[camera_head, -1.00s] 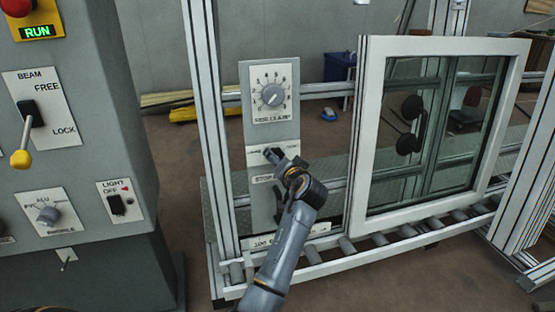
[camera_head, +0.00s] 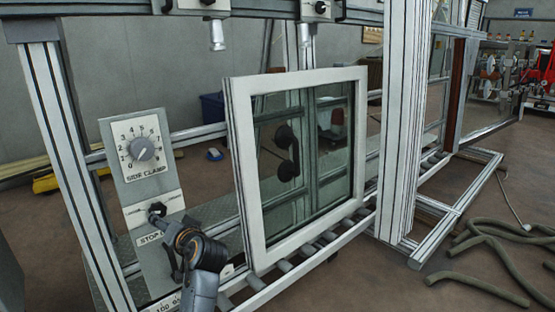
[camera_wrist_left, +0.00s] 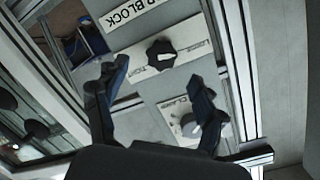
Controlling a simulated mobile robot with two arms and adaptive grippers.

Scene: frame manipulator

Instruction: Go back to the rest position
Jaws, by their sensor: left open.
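My left gripper (camera_head: 166,232) is in front of the grey control panel (camera_head: 126,180), just below the black stop block knob (camera_head: 157,210). In the left wrist view the open, empty fingers (camera_wrist_left: 155,86) point at the panel. The stop block knob (camera_wrist_left: 160,53) shows beyond and between them, with a visible gap, on a plate marked LOOSE and TIGHT. The side clamp dial (camera_head: 142,149) sits higher on the panel; it also shows in the wrist view (camera_wrist_left: 189,125), partly behind a finger. My right gripper is not in view.
A white-framed window (camera_head: 240,175) with black suction handles (camera_head: 287,152) stands on a roller conveyor (camera_head: 310,250) right of my gripper. An aluminium post (camera_head: 70,170) rises left of the panel. Hoses (camera_head: 500,250) lie on the floor at right.

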